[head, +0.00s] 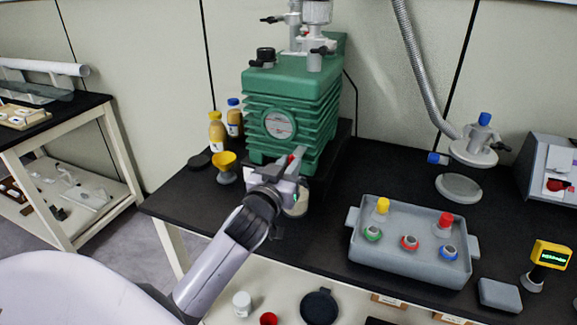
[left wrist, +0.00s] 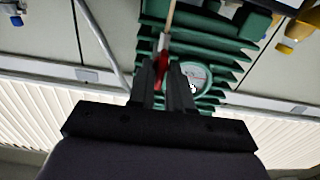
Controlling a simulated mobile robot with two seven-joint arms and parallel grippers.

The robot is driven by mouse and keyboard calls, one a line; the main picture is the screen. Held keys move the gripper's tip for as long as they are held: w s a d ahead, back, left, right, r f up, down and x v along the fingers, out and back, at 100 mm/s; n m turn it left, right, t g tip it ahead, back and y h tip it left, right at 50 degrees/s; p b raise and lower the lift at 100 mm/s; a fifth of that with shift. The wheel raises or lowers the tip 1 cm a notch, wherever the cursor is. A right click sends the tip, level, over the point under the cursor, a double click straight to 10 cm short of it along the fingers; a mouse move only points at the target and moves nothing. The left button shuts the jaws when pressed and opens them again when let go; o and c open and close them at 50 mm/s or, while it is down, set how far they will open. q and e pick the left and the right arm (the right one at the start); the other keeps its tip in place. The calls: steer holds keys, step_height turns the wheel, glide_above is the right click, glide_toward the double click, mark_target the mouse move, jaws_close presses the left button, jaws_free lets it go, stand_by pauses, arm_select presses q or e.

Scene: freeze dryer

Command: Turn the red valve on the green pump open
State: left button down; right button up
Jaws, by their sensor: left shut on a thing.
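The green pump (head: 291,105) stands on the black bench, with a round gauge on its front. It also shows in the left wrist view (left wrist: 209,45), where the picture is turned over. The red valve (head: 293,157) is at the lower front of the pump and is mostly hidden by my gripper in the head view. My left gripper (head: 285,168) is at the valve. In the left wrist view its fingers (left wrist: 163,80) are shut on the red valve handle (left wrist: 163,60), one on each side. My right gripper is not in view.
A yellow funnel (head: 224,161) and two oil bottles (head: 217,131) stand left of the pump. A grey tray (head: 410,270) with several coloured-capped pieces is to the right. A yellow meter (head: 551,254) stands at the far right. The bench between pump and tray is clear.

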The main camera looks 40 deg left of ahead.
arm_select(q)
steer(key=c, duration=1.2)
jaws_free()
steer(key=shift+c, duration=0.2)
steer(key=v, duration=0.7)
steer(key=shift+b, duration=0.35)
steer(key=s+d+f+m+g+h, duration=0.2)
steer(key=s+d+f+g, duration=0.3)
steer(key=s+f+g, duration=0.5)
steer(key=s+d+f+m+g+h, duration=0.35)
steer(key=s+f, duration=0.45)
steer(key=s, duration=0.5)
steer(key=w+d+f+t+h+p, duration=0.1)
steer(key=w+d+f+t+p, duration=0.1)
steer(key=w+f+t, duration=0.3)
steer(key=shift+w+d+f+t+p, duration=0.35)
steer(key=shift+d+f+t+p, duration=0.05)
steer(key=shift+d+f+t, duration=0.5)
